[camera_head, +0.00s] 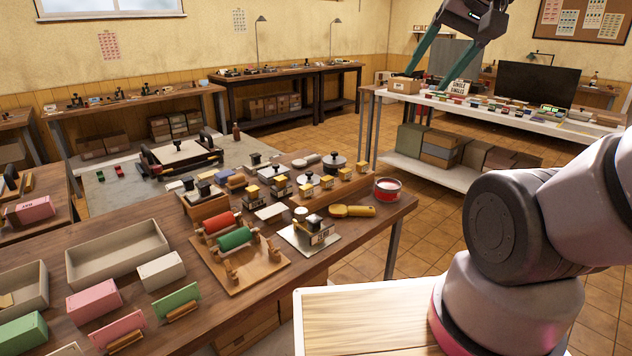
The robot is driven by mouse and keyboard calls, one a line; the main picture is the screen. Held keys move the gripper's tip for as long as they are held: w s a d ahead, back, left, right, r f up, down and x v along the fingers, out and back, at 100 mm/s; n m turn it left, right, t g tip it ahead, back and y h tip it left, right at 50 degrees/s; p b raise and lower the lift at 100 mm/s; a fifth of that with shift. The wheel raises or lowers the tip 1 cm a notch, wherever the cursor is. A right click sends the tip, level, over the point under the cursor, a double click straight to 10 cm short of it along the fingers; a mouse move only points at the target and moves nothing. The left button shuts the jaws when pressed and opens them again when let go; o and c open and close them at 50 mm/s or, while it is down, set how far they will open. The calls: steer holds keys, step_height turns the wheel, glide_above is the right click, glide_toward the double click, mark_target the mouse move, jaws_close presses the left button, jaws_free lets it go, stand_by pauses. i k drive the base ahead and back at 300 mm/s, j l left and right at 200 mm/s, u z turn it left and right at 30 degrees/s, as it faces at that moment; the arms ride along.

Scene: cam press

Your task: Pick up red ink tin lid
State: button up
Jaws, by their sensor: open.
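A small round red tin (388,190) with a pale label band stands at the right end of the brown wooden table, near its edge. Its top shows red with a pale rim; I cannot tell whether this is a lid or open ink. No separate red lid can be made out. My gripper (424,81) is at the upper right, high above and apart from the tin. Its two long teal fingers point down and are spread apart, with nothing between them.
A yellow-handled brush (352,211) lies just left of the tin. Several stamps, a rack with red and green rollers (234,238) and pale boxes crowd the wooden table (178,335). A white table (478,108) with many small items stands behind. Tiled floor (425,225) is clear between.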

mark_target(309, 176)
steer(key=i+l+u, duration=0.15)
steer(key=u, duration=0.3)
steer(key=i+l+u, duration=0.1)
steer(key=l+u, duration=0.15)
steer(key=u, duration=0.2)
steer(key=i+l+u, duration=0.1)
steer(key=l, duration=0.45)
steer(key=i+l+u, duration=0.1)
steer(key=l, duration=0.45)
steer(key=i+l+u, duration=0.1)
steer(key=l, duration=0.45)
